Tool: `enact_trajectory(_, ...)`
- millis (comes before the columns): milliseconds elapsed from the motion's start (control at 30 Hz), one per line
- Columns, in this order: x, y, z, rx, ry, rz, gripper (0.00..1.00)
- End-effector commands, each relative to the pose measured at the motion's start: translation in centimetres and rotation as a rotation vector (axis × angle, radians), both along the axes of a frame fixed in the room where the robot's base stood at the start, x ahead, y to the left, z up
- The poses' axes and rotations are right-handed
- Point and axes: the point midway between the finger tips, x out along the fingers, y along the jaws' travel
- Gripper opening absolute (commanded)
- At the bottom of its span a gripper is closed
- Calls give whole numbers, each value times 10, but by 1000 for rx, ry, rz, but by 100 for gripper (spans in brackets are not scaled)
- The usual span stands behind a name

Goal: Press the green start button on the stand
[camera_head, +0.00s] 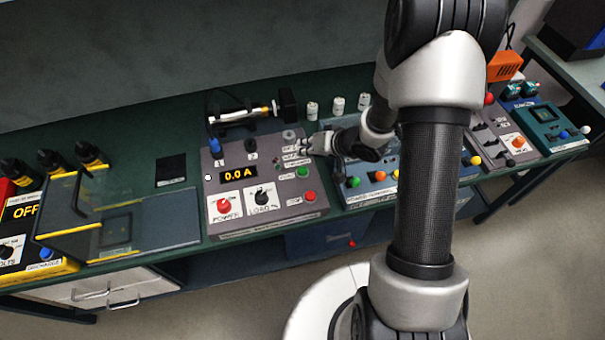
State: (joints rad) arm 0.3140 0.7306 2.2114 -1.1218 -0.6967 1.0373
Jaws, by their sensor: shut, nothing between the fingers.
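A grey stand (274,219) with a 0.0 A display (240,175) is at the middle of the bench. A green button (303,172) sits on its right side, above a red button (309,197). Another green button (353,182) is on the blue-grey panel to the right; the small labels are too blurred to tell which is start. My gripper (303,146) is shut and empty, reaching leftward over the upper right of the grey stand. In the picture it is just above the grey stand's green button and looks apart from it; its height is hard to judge.
The grey stand also has a red power knob (224,205), a load knob (262,196) and a blue plug (214,145). A pump tube assembly (245,112) and white cylinders (338,103) are behind. A clear cover (120,215) is left. My arm hides part of the right panels.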

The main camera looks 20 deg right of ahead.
Motion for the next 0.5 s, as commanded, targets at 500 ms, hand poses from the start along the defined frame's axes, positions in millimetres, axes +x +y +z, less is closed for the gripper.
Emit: enact_trajectory(500, 0, 0, -56, 0, 0, 0, 0)
